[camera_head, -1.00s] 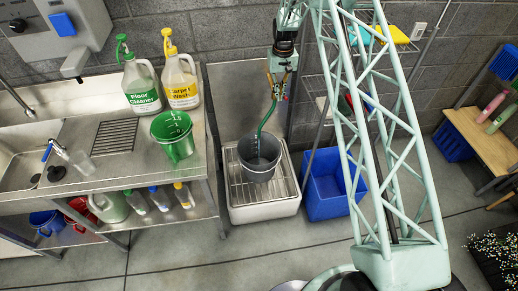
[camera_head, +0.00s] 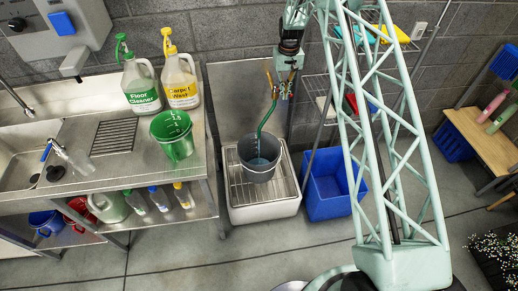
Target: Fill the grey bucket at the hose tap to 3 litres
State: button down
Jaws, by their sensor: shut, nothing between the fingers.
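The grey bucket (camera_head: 260,174) stands upright on the rack of a white floor basin, under the hose tap (camera_head: 271,90). A green hose (camera_head: 265,119) hangs from the tap into the bucket. A small bluish patch of water (camera_head: 259,161) shows low inside the bucket; I cannot read its level. My gripper (camera_head: 285,85) is above and behind the bucket, close beside the tap. It is shut with nothing held. Its fingertips are small and partly merge with the tap parts, so I cannot tell whether they touch the tap.
The white basin (camera_head: 266,213) sits between the steel sink bench (camera_head: 150,187) and a blue bin (camera_head: 325,207). A green measuring jug (camera_head: 173,147), floor cleaner (camera_head: 141,92) and carpet wash (camera_head: 181,91) stand on the bench. Open floor lies in front.

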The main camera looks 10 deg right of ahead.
jog(key=shift+d, duration=0.15)
dwell(0.3)
jog(key=shift+w+d, duration=0.55)
jog(key=shift+d, duration=0.35)
jog(key=shift+w+d+b, duration=0.1)
jog(key=shift+b, duration=0.2)
jog(key=shift+s+a+r+p, duration=0.1)
jog(key=shift+r+p, duration=0.1)
jog(key=shift+r, duration=1.05)
jog(key=shift+s+a+r+p, duration=0.1)
jog(key=shift+r+p, duration=0.05)
jog(key=shift+r, duration=1.1)
jog(key=w+d, duration=0.3)
jog(key=w, duration=0.5)
jog(key=shift+d, duration=0.2)
